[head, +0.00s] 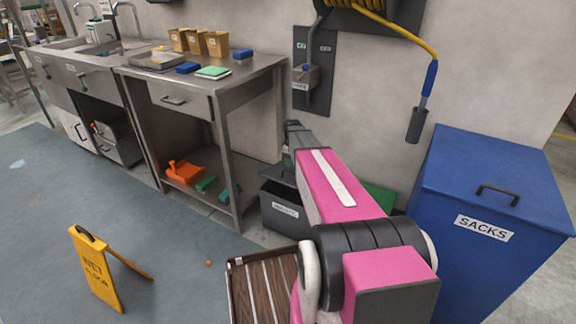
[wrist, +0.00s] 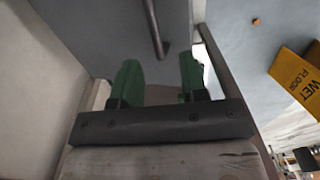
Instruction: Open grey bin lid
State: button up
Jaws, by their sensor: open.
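The grey bin (head: 284,212), dark with a white label on its front, stands on the floor right of the steel table, partly hidden behind my arm. Its lid (head: 279,172) shows only in part, and I cannot tell from the head view whether it is raised. In the wrist view my gripper (wrist: 160,82) is open, its two green fingers apart with nothing between them. A dark bar handle (wrist: 155,28) on a grey panel lies beyond the fingertips, apart from them; I cannot tell for sure that this panel is the lid.
A steel table (head: 225,85) with a drawer stands left of the bin. A blue sacks box (head: 470,190) stands at right. A brown slatted tray (head: 262,290) is at the front. A yellow wet-floor sign (head: 95,268) stands on otherwise mostly clear floor. A yellow hose (head: 410,35) hangs above.

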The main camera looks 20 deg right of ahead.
jog(key=s+a+r+m, duration=0.2)
jog(key=s+a, duration=0.1)
jog(key=s, duration=0.3)
jog(key=shift+s+a+r, duration=0.2)
jog(key=shift+r, duration=0.15)
